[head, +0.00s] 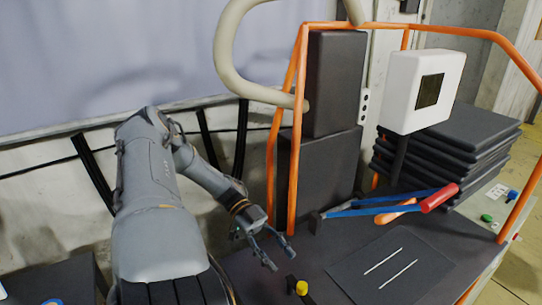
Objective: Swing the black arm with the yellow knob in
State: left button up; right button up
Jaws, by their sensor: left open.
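The yellow knob (301,287) sits near the bottom edge of the head view, at the near side of the dark worktop. A short piece of the black arm (291,281) shows beside it; the rest is hard to make out against the dark surface. My left gripper (281,262) is open and empty, its two fingers pointing down and to the right. In the picture the fingertips are just above and left of the knob, with a small gap between. I cannot tell their height over the worktop. My right gripper is not in view.
An orange tube frame (292,140) rises just behind my left gripper. A blue-handled tool with a red grip (440,197) lies on the worktop. A black mat (420,275) holds two white rods. A white box (420,90) and a dark stack (470,140) stand at right.

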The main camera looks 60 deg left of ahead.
pick_arm(q)
jog(key=shift+v, duration=1.5)
jog(key=shift+r, duration=0.1)
